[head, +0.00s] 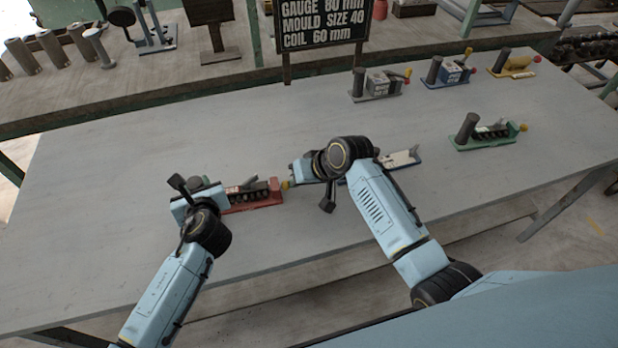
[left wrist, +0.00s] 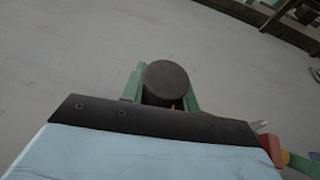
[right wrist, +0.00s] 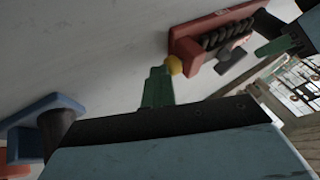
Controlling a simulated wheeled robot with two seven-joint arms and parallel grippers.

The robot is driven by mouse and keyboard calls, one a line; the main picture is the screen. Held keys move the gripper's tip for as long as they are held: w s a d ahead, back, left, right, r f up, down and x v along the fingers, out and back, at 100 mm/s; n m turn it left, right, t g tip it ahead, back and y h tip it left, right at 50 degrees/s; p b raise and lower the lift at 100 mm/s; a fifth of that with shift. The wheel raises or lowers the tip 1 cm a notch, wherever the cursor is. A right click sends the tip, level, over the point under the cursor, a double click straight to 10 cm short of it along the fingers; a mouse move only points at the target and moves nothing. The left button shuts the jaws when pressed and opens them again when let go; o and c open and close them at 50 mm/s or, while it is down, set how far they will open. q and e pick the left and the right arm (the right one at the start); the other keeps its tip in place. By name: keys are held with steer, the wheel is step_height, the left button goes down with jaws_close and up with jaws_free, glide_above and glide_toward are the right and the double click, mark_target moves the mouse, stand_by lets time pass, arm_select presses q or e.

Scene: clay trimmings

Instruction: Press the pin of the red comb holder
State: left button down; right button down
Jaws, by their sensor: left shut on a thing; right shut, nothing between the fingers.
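The red comb holder (head: 262,203) lies on the grey table, with dark coils and a yellow-tipped pin (head: 285,185) at its right end. My left gripper (head: 203,184) is at the holder's left end. In the left wrist view its green fingers are closed around a dark upright post (left wrist: 166,82). My right gripper (head: 291,182) is shut and empty at the pin end. In the right wrist view its green fingertips (right wrist: 158,74) are right beside the yellow pin tip (right wrist: 174,65); I cannot tell whether they touch. The red body (right wrist: 215,28) shows there too.
A blue-based holder (head: 408,160) lies partly behind my right arm. A green holder (head: 487,143) is to the right. Grey (head: 377,95), blue (head: 447,83) and yellow (head: 514,73) holders stand along the back. A black sign (head: 325,28) stands behind. The table's left part is clear.

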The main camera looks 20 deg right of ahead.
arm_select(q)
steer(key=shift+s+f, duration=0.2)
steer(key=shift+f, duration=0.15)
arm_select(e)
steer(key=shift+a, duration=0.15)
steer(key=v, duration=1)
steer(key=shift+d, duration=0.2)
arm_select(q)
steer(key=c, duration=1.4)
jaws_free()
steer(key=o, duration=0.4)
steer(key=shift+w+r, duration=0.15)
steer(key=shift+r, duration=0.05)
